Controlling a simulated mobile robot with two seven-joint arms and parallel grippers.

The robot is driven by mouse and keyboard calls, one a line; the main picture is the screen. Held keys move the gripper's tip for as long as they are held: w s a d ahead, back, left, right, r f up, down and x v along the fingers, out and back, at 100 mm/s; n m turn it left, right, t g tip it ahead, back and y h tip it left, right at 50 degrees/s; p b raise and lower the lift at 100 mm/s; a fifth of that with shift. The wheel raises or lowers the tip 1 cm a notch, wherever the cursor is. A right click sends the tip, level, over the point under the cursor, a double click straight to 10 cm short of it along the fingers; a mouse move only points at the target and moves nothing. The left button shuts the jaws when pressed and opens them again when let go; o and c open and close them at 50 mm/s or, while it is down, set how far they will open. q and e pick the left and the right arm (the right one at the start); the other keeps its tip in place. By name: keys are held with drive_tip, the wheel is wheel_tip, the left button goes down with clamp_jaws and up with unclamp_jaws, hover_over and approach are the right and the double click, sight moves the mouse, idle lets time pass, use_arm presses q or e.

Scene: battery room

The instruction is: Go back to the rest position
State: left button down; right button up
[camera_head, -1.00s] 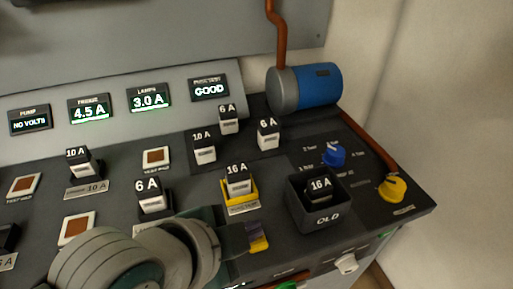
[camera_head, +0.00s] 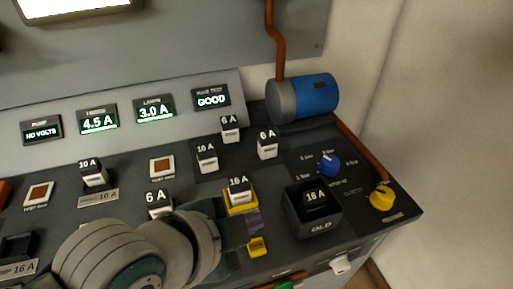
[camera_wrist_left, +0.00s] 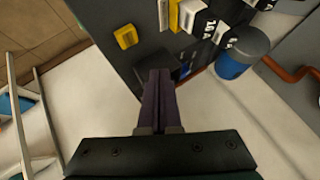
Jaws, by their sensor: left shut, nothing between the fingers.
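My left gripper (camera_head: 254,222) is shut and empty. In the head view its dark purple fingers are over the dark control panel, between the yellow-based 16 A fuse (camera_head: 240,191) and a small yellow block (camera_head: 258,247). The left wrist view shows the closed fingers (camera_wrist_left: 158,97) pointing at the panel, apart from the yellow block (camera_wrist_left: 126,36). My left forearm covers the panel's lower left part. My right gripper is out of view.
A black OLD bin (camera_head: 314,222) holding a 16 A fuse stands right of the gripper. Several fuses, a blue knob (camera_head: 329,164), a yellow knob (camera_head: 382,197) and a blue cylinder (camera_head: 315,96) sit on the panel. A white wall is at right.

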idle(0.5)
use_arm(q)
drive_tip(key=s+a+r+n+g+y, duration=0.2)
drive_tip(key=s+a+r+n+y, duration=0.15)
drive_tip(key=s+a+n, duration=0.45)
drive_tip(key=s+a+r+n+g+y, duration=0.2)
drive_tip(key=s+a+r+n, duration=0.35)
drive_tip(key=s+a, duration=0.45)
wheel_tip(320, 180, up, 37)
drive_tip(key=w+p, duration=0.1)
drive_tip(key=p, duration=3.7)
drive_tip(key=shift+d+f+n, duration=0.15)
drive_tip(key=shift+d+n, duration=0.2)
